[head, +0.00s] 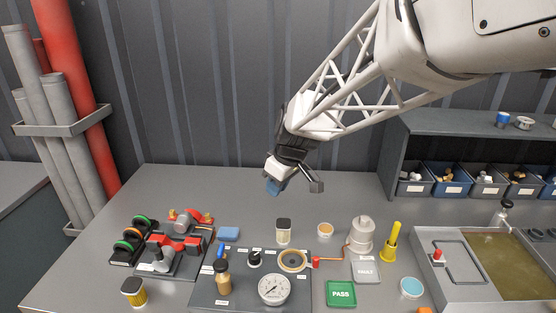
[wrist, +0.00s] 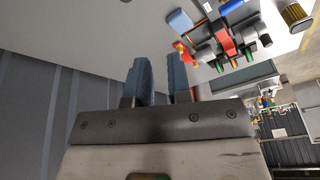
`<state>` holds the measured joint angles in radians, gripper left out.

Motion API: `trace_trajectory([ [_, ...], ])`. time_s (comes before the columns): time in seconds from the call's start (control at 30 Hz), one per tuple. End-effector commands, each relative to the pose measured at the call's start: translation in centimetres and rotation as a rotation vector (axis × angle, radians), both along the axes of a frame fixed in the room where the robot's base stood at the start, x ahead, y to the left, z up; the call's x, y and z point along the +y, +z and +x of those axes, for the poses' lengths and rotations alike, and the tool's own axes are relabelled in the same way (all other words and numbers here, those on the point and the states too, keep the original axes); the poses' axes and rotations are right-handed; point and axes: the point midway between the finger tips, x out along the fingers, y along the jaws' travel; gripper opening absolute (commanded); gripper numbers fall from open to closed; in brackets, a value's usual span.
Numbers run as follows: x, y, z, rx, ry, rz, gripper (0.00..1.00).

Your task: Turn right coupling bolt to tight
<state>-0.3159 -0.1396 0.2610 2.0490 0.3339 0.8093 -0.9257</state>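A coupling assembly with red and grey parts (head: 172,246) sits on a dark plate at the left of the bench in the head view. It also shows upside down at the upper right of the wrist view (wrist: 228,44). The right coupling bolt is too small to single out in either view. My gripper (head: 294,187) hangs above the back middle of the bench, up and to the right of the assembly and well apart from it. In the wrist view its two blue-grey fingers (wrist: 159,75) stand apart with nothing between them.
Beside the assembly are a rack with green and orange rings (head: 132,240), a blue block (head: 228,234) and a yellow-black jar (head: 133,291). A board with a gauge (head: 273,289) lies at front middle. A tray (head: 437,274) stands right. The back left bench is clear.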

Motion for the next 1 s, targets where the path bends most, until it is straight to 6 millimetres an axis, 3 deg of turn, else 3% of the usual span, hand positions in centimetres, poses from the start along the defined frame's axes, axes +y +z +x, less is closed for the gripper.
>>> trace_trajectory([
  [0.03, 0.3, -0.2, 0.3, 0.001, 0.012, 0.000, 0.11],
  [0.1, 0.8, -0.5, 0.7, 0.001, 0.042, 0.000, 0.00],
  [0.27, 3.0, -1.7, 2.8, -0.007, 0.166, 0.007, 0.00],
  [0.7, 11.5, -7.1, 9.3, -0.060, 0.631, 0.058, 0.00],
  [1.0, 12.9, -8.1, 10.2, -0.075, 0.710, 0.072, 0.00],
])
